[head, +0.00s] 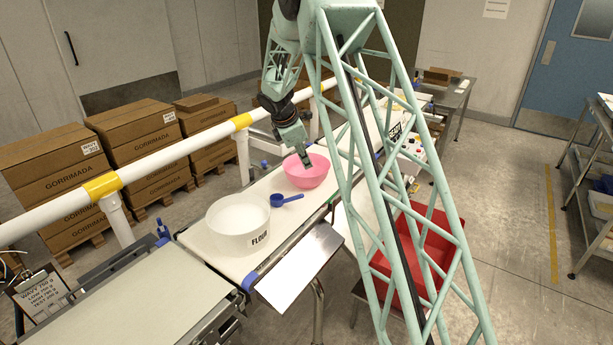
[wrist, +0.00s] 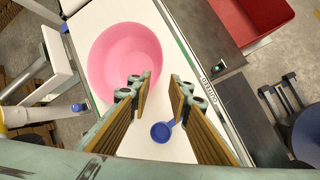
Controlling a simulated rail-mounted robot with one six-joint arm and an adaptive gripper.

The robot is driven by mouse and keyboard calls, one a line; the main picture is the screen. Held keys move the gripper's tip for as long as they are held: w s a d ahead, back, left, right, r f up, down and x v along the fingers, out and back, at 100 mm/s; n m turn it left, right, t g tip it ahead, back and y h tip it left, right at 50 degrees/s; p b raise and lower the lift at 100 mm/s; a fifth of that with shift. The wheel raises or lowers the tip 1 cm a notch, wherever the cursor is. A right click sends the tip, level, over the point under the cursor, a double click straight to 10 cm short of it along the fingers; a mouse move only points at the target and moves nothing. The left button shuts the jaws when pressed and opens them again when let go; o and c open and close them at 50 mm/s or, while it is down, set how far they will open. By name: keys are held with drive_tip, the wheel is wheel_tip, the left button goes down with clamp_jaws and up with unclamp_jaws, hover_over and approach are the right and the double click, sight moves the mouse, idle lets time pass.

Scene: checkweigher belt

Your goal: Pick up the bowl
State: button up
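A pink bowl (head: 305,172) stands upright on the white belt in the head view. In the wrist view the bowl (wrist: 122,58) fills the upper left and looks empty. My gripper (head: 306,160) points down at the bowl in the head view, its tip over the bowl's near part. In the wrist view my gripper (wrist: 162,88) is open, with nothing between its fingers. The left finger overlaps the bowl's lower right rim; the right finger is outside the bowl. I cannot tell whether either finger touches it.
A blue scoop (head: 286,200) lies on the belt beside the bowl; it also shows in the wrist view (wrist: 162,131). A white flour tub (head: 238,228) stands nearer on the belt. A white guard rail (head: 180,148) runs along the left. A red bin (head: 420,250) is at the right.

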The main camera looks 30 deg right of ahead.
sight(314, 178)
drive_tip(key=x, duration=0.8)
drive_tip(key=shift+f, duration=0.25)
drive_tip(key=shift+d+b, duration=0.2)
drive_tip(key=shift+b, duration=0.1)
drive_tip(key=shift+x, duration=2.55)
drive_tip(key=shift+s, duration=0.1)
drive_tip(key=shift+c, duration=0.4)
clamp_jaws()
